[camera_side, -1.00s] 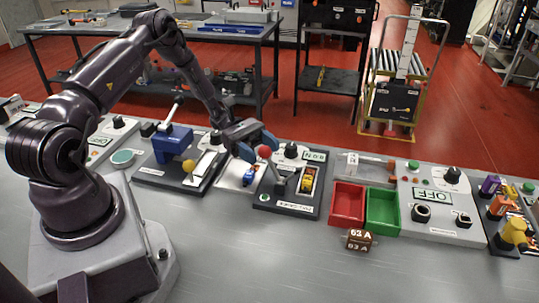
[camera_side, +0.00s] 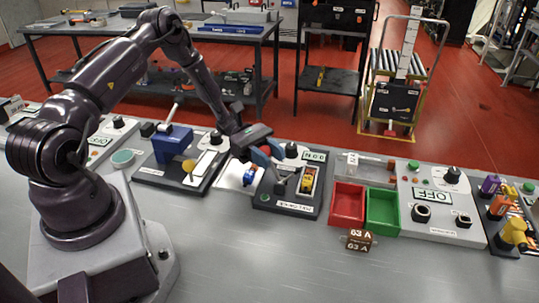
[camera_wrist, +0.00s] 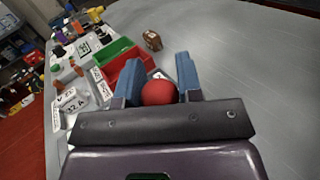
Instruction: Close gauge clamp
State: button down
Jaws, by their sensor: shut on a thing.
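The gauge station is a dark plate (camera_side: 290,207) on the bench. A yellow battery-like piece (camera_side: 307,181) sits in its slot. Its clamp lever ends in a red ball knob (camera_wrist: 159,92). My gripper (camera_side: 268,152) is shut on this knob; its blue fingers stand on either side of the ball in the wrist view (camera_wrist: 158,80). In the side view the fingers mostly hide the knob. The lever's lower part is partly hidden, so I cannot tell how far the clamp is closed. The small display (camera_side: 314,156) behind the slot is hard to read.
A red bin (camera_side: 347,204) and a green bin (camera_side: 383,211) stand to the right, with a brown 63 A block (camera_side: 359,240) in front. A blue press fixture (camera_side: 172,143) stands to the left. The front of the bench is clear.

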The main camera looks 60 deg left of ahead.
jog(key=shift+w+d+r, duration=0.1)
jog(key=shift+w, duration=0.05)
jog(key=shift+w+d+f+n+g+y, duration=0.2)
jog(key=shift+w+d+n+g+y, duration=0.55)
jog(key=shift+y, duration=0.5)
jog(key=shift+w+d+f+n+g+y, duration=0.25)
jog(key=shift+w+d+n+g+y, duration=0.25)
jog(key=shift+w+d+n+y, duration=0.6)
jog(key=shift+w+d+f+n+g+y, duration=0.3)
jog(key=shift+w+d+g+y, duration=0.4)
jog(key=shift+y, duration=0.75)
jog(key=c, duration=0.8)
grip_release()
jog(key=shift+r, duration=0.1)
